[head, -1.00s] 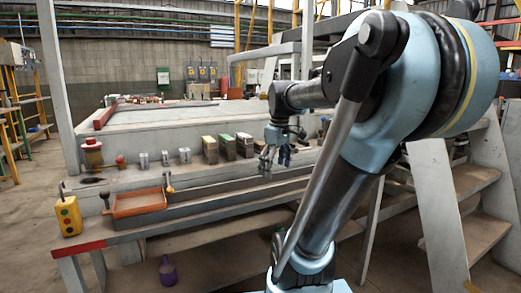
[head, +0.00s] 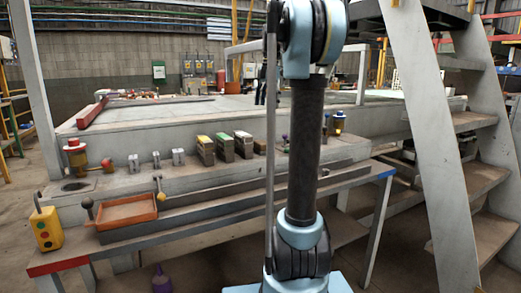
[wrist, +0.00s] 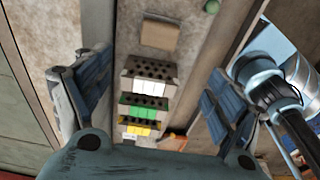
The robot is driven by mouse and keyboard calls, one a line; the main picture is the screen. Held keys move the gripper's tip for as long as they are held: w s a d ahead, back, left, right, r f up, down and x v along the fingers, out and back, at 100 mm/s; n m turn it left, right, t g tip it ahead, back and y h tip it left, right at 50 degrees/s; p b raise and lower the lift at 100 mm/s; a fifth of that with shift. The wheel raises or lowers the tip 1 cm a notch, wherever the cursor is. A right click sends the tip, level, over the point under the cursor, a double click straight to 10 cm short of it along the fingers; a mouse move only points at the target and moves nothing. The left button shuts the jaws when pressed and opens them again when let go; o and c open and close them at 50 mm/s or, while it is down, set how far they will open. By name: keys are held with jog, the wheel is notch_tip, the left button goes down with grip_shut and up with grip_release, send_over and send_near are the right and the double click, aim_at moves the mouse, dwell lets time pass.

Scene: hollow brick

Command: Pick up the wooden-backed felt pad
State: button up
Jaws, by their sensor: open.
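A flat tan, wooden-looking block (wrist: 160,34) lies on the ledge near the top middle of the wrist view. It looks like the wooden-backed felt pad; no felt face shows. In the head view a small brown block (head: 260,147), apparently the same one, sits at the right end of the row of blocks, just left of my arm. My gripper (wrist: 152,95) is open and empty in the wrist view, with its two fingers spread wide at left and right. The pad lies beyond the fingertips, apart from them. In the head view I cannot clearly make out my gripper.
Dark holed blocks (wrist: 151,70) with green and yellow-white parts stand in a row beside the pad. An orange tray (head: 127,211), a yellow button box (head: 46,228) and a red-topped cylinder (head: 76,155) are to the left. A stair frame (head: 425,130) stands at right.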

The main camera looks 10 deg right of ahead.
aim_at(262, 142)
jog(key=f, duration=0.5)
jog(key=a+f, duration=0.1)
jog(key=f, duration=1.1)
jog(key=shift+s+a, duration=0.1)
jog(key=shift+a, duration=0.3)
jog(key=shift+c, duration=0.2)
jog(key=c, duration=1.2)
